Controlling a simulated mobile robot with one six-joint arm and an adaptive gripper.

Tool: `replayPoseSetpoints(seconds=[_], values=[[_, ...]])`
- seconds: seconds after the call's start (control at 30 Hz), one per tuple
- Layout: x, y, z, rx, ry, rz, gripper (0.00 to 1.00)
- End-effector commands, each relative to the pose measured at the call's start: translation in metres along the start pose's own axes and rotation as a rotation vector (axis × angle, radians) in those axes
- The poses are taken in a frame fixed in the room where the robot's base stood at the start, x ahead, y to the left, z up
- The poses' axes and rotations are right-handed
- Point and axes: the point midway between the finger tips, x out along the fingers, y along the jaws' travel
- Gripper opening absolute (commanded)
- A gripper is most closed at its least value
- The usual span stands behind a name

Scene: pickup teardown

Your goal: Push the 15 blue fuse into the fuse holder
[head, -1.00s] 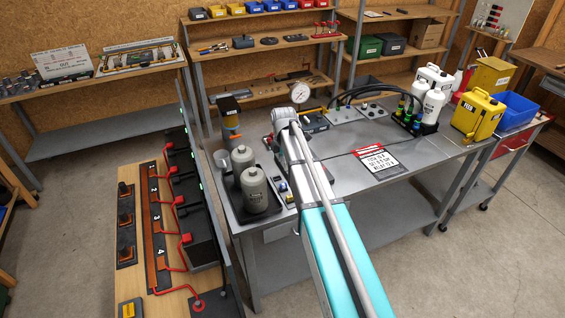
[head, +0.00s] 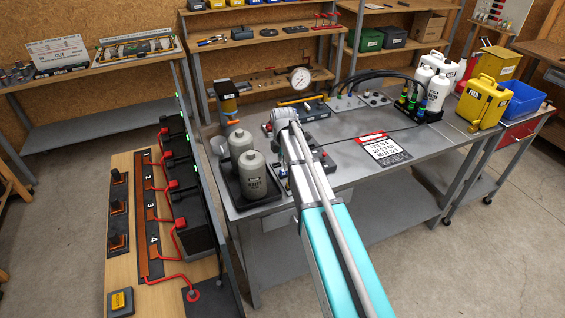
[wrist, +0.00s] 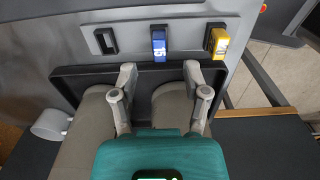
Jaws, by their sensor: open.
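In the wrist view, the blue fuse marked 15 (wrist: 159,46) stands in the middle slot of the grey fuse holder (wrist: 133,42). How deep it sits I cannot tell. The left slot (wrist: 106,41) shows black and looks empty. A yellow fuse (wrist: 218,40) is in the right slot. My gripper (wrist: 160,71) is open and empty. Its fingertips are below the blue fuse in the picture, one to each side of its line, apart from it. In the head view my arm covers the gripper and most of the holder.
Grey bottles (head: 252,177) stand in a black tray (head: 232,187) right beside the holder, under my gripper in the wrist view. A dial gauge (head: 300,78) and hoses are behind my arm. A printed card (head: 384,151) lies on the bench.

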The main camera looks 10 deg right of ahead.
Motion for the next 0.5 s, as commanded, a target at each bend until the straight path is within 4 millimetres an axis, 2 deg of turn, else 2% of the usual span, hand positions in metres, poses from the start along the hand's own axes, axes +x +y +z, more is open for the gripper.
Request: replayPoseSetpoints(seconds=[0.03,0.5], values=[[0.008,0.000,0.000,0.000,0.000,0.000,0.60],[0.040,0.000,0.000,0.000,0.000,0.000,0.60]])
